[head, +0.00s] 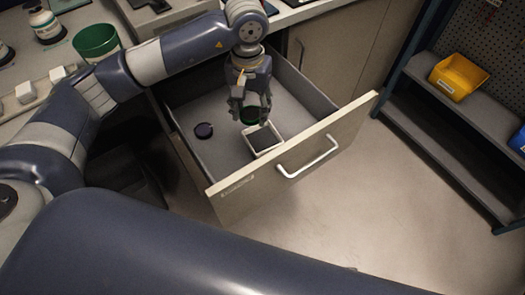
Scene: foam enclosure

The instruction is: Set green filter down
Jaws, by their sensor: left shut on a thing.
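The green filter (249,116) is a small round piece, partly hidden by the fingers. My left gripper (250,108) is shut on it inside the open drawer (221,167). A small white-rimmed tray (277,148) with a dark inside lies in the drawer just below the gripper in the picture. The filter appears over or beside the tray's upper left edge. I cannot tell whether it touches anything. My right gripper is not in view.
A dark purple disc (204,130) lies at the left of the drawer floor. The drawer front (300,150) with its handle stands out over the floor. A green cup (96,41) stands on the counter. A shelf with a yellow bin (458,77) is at right.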

